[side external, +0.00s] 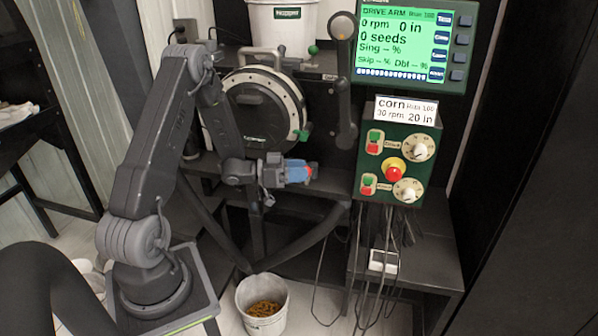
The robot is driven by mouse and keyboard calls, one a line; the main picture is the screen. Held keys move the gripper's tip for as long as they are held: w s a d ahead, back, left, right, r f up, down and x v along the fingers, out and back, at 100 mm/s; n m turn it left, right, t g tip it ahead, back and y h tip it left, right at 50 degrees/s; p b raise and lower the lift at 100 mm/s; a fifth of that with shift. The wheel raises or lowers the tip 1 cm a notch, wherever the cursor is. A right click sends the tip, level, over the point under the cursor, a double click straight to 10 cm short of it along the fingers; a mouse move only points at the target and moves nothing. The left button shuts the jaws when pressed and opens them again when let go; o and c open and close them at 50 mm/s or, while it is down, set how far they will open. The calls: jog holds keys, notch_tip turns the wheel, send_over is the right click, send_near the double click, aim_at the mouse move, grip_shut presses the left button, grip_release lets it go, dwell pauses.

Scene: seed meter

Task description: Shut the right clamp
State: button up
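The seed meter (262,112) is a round black disc housing with a pale rim, mounted on a dark stand behind my arm. A green clamp handle (301,135) sits at the lower right of its rim. It looks like the right clamp, but I cannot tell whether it is latched. My gripper (309,173) is below this handle in the picture and points right, apart from the handle. It has blue parts and a small reddish tip. The finger gap is too small to read. My arm covers the left side of the meter.
A control box (397,158) with knobs and buttons stands right of my gripper, under a green-lit display (408,45). Another green knob (313,50) is above the meter. A white bucket (262,318) with orange-brown contents stands below. Cables hang under the box.

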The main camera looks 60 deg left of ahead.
dwell(0.4)
jog(key=v, duration=0.7)
jog(key=shift+s, duration=0.2)
jog(key=shift+a, duration=0.15)
